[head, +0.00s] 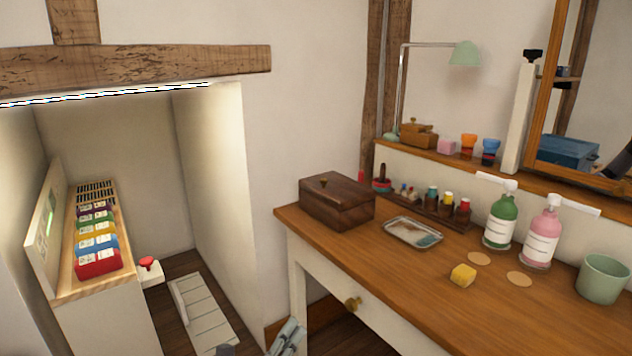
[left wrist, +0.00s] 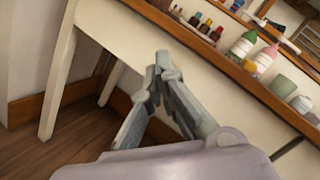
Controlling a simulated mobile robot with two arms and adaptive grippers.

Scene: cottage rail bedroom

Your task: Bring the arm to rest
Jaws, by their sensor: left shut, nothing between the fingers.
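My left gripper (left wrist: 160,65) is shut and empty in the left wrist view, its two fingertips together. It points toward the front of the wooden-topped dressing table (left wrist: 200,50), below the tabletop edge, and holds nothing. In the head view, a grey part of my left arm (head: 288,338) shows at the bottom edge, in front of the table's left leg; the fingertips are hard to make out there. My right gripper is in neither view.
The table (head: 400,285) bears a wooden box (head: 337,208), a metal tray (head: 412,233), a yellow sponge (head: 463,275), a green bottle (head: 499,225), a pink bottle (head: 541,240) and a green cup (head: 603,280). An alcove at left has a shelf of coloured packs (head: 98,262). Wood floor (left wrist: 75,140) lies left.

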